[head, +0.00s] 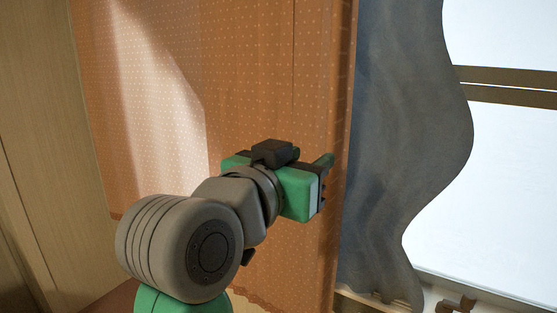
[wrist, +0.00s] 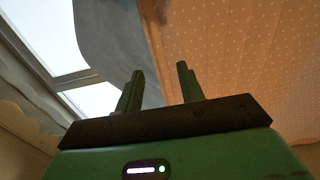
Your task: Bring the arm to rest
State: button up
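My gripper (head: 326,178) is green with dark parts and is raised in the middle of the head view, pointing to the right. It is in front of an orange dotted curtain (head: 250,70). In the wrist view my gripper (wrist: 160,88) shows two green fingers standing apart, with nothing between them but the background. It is open and empty. In the head view the far side of the gripper is partly hidden by its own body.
A grey-blue curtain (head: 390,130) with a wavy edge hangs right of the orange one, beside a bright window (head: 500,180). A pale wall or panel (head: 40,130) is at the left. A small brown object (head: 456,305) lies at the bottom right.

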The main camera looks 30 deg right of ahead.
jog(key=shift+a, duration=0.1)
jog(key=s+a+r+n+t+y+p, duration=0.1)
jog(key=s+a+n+t+y, duration=0.3)
jog(key=a, duration=0.4)
jog(key=s+a+r+n+t+y+p, duration=0.2)
jog(key=s+a+n+t+y, duration=0.2)
jog(key=a+t+y, duration=0.2)
jog(key=s+a+r+n+t+y+p, duration=0.2)
jog(key=s+a+n+t+y, duration=0.2)
jog(key=a, duration=0.5)
jog(key=shift+s+a+t+y, duration=0.4)
jog(key=shift+t+y, duration=0.6)
jog(key=shift+f, duration=0.1)
